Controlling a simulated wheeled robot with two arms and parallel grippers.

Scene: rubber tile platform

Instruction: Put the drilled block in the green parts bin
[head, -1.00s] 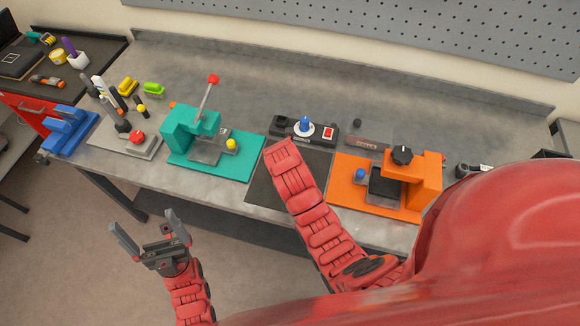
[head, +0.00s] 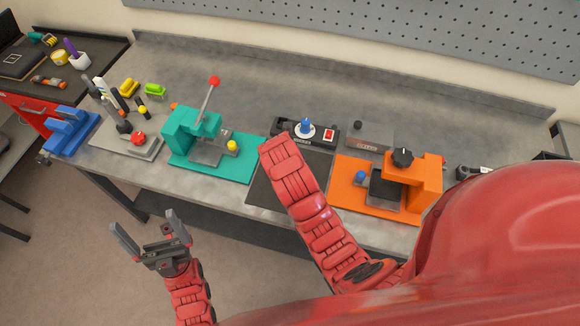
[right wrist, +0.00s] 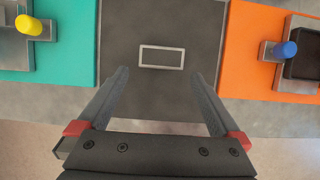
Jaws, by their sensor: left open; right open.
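I cannot make out a drilled block in either view. A small lime-green piece (head: 155,90), perhaps the green parts bin, sits at the back left of the bench beside a yellow one. My left gripper (head: 144,226) is open and empty, in front of the bench and over the floor. My right gripper (right wrist: 160,76) is open with nothing between its fingers. It is over the front part of a dark mat (right wrist: 120,45) that has an empty pale rectangle outline (right wrist: 162,57). In the head view my right arm hides its gripper and part of this mat.
A teal press (head: 195,135) with a red-knobbed lever stands left of the mat, an orange fixture (head: 425,185) right of it. A control box (head: 328,134) with a blue knob is behind. A grey stand (head: 115,138) and blue vise (head: 70,132) are further left.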

